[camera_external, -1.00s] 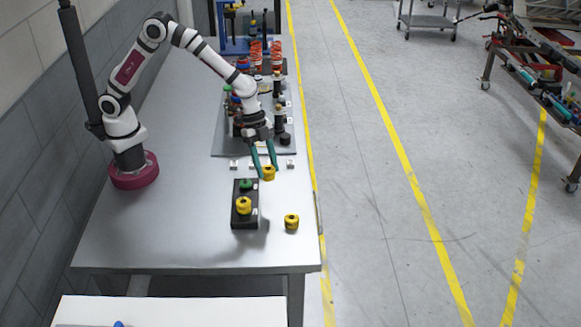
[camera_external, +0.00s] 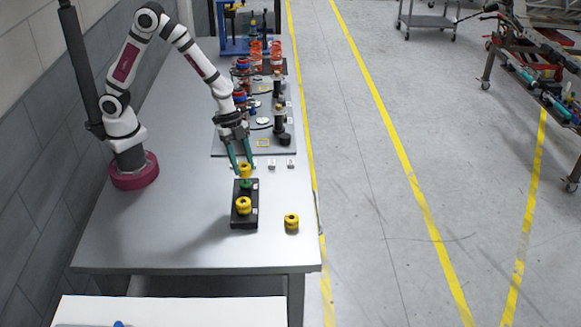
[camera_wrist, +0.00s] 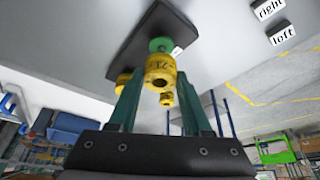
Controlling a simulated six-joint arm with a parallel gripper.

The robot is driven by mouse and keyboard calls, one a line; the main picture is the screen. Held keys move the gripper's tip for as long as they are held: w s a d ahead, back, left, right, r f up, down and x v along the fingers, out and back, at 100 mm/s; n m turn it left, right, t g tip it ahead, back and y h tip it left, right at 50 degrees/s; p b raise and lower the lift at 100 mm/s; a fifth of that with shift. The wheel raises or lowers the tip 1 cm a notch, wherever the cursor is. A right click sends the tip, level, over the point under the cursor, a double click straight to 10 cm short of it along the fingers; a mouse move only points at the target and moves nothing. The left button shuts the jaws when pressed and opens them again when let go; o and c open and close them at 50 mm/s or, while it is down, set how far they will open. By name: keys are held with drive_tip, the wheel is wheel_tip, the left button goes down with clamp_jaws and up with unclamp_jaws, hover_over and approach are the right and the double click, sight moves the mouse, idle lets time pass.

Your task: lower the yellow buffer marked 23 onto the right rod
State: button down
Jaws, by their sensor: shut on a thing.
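My gripper (camera_external: 241,166), with green fingers, is shut on a yellow ringed buffer (camera_external: 245,171) and holds it over the far end of the black base (camera_external: 235,222). In the wrist view, the buffer (camera_wrist: 160,70) has dark marking on its side, hard to read, and a hole in its end. A green collar (camera_external: 246,184) on the base is just below the held buffer in the outside view; whether they touch I cannot tell. The rod there is hidden. Another yellow buffer (camera_external: 244,206) sits at the near end of the base.
A third yellow buffer (camera_external: 291,222) stands alone on the table, right of the base. A grey plate (camera_external: 225,146) with several upright parts lies behind. The table left of the base is clear.

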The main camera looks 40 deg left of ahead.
drive_tip(key=shift+f, duration=1.05)
drive_tip(key=shift+f, duration=0.1)
drive_tip(key=shift+f, duration=0.3)
drive_tip(key=shift+f, duration=0.15)
idle(0.5)
drive_tip(key=shift+c, duration=1.3)
unclamp_jaws()
